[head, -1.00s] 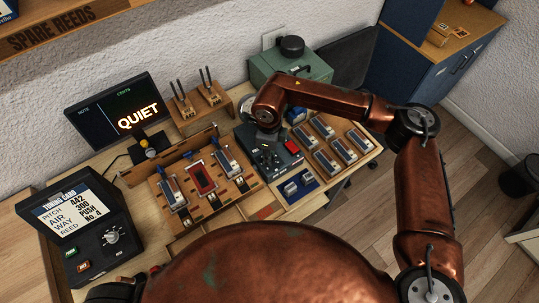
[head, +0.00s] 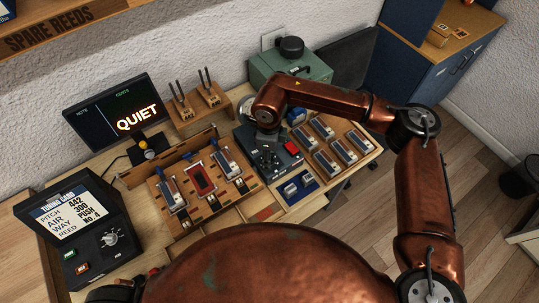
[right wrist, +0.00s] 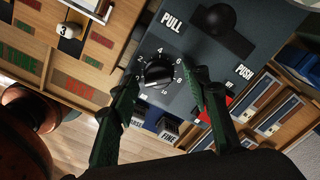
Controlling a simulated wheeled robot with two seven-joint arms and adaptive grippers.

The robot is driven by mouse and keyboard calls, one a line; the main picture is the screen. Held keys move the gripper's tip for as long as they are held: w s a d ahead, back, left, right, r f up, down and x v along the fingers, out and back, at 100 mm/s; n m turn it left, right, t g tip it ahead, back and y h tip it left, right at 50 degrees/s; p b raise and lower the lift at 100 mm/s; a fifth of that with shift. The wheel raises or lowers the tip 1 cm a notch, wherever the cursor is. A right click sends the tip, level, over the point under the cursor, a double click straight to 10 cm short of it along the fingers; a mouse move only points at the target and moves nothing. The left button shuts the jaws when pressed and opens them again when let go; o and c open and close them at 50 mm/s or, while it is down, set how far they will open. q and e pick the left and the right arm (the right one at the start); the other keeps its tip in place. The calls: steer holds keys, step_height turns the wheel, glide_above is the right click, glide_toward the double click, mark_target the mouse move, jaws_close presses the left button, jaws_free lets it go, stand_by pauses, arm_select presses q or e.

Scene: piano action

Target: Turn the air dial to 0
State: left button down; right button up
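My left gripper does not show clearly in any view.
A black lever knob (right wrist: 225,28) stands beside the dial, and a red patch (right wrist: 214,107) is close to the right finger. Reed blocks (head: 335,150) lie right of the box. A tuning card box (head: 75,225) with its own knob stands at far left; the monitor (head: 115,112) reads QUIET.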

steer(key=shift+r, duration=0.15)
step_height(320, 180, up, 12)
stand_by(0.5)
steer(key=shift+f, duration=0.2)
